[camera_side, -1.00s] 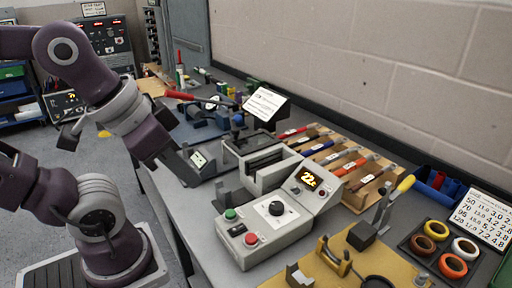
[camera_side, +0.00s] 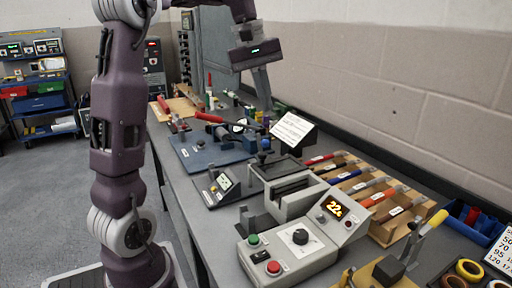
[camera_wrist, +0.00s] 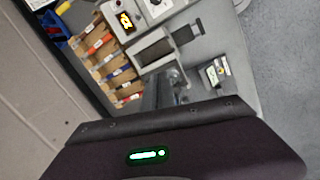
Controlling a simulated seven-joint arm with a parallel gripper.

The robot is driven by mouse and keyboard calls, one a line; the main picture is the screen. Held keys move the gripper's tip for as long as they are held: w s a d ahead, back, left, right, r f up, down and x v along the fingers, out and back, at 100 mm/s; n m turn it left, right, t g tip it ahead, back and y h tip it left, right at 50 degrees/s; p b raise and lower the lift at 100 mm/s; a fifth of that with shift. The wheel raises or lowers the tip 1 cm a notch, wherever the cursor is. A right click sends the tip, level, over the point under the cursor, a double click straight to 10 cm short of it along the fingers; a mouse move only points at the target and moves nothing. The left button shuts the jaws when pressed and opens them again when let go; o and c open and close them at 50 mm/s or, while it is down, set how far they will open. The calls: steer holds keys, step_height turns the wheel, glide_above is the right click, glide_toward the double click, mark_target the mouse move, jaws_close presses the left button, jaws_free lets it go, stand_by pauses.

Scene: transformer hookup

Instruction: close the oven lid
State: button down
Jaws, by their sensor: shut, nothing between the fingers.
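The oven (camera_side: 303,199) is a pale grey box on the bench with a dark slot in its top. Its lid (camera_side: 271,168), a dark-framed panel, appears raised at the oven's far end, leaving the slot uncovered. The oven body (camera_wrist: 140,43) shows in the upper middle of the wrist view; the lid is hard to make out there. My gripper (camera_side: 265,104) is shut and empty. It points down above the far part of the bench, well apart from the oven and lid. In the wrist view its fingers (camera_wrist: 160,92) cover the area just below the oven.
A control box (camera_side: 295,250) with a dial, buttons and a lit display stands in front of the oven. A wooden rack (camera_side: 385,213) of coloured-handled tools is to the right. A white sign (camera_side: 293,131) and blue equipment (camera_side: 205,150) stand behind. A small meter (camera_side: 220,187) sits left.

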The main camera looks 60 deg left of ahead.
steer(key=a+f+n+h, duration=0.1)
steer(key=a+f+n, duration=0.3)
steer(key=a, duration=0.6)
steer(key=a+f+n+h, duration=0.1)
steer(key=a+f+n, duration=0.4)
steer(key=a, duration=0.5)
steer(key=w+d+f, duration=0.3)
steer(key=d+f, duration=0.3)
steer(key=f, duration=0.3)
steer(key=shift+w+d+f+g, duration=0.2)
steer(key=shift+w+f+g, duration=0.1)
steer(key=shift+w+g, duration=0.1)
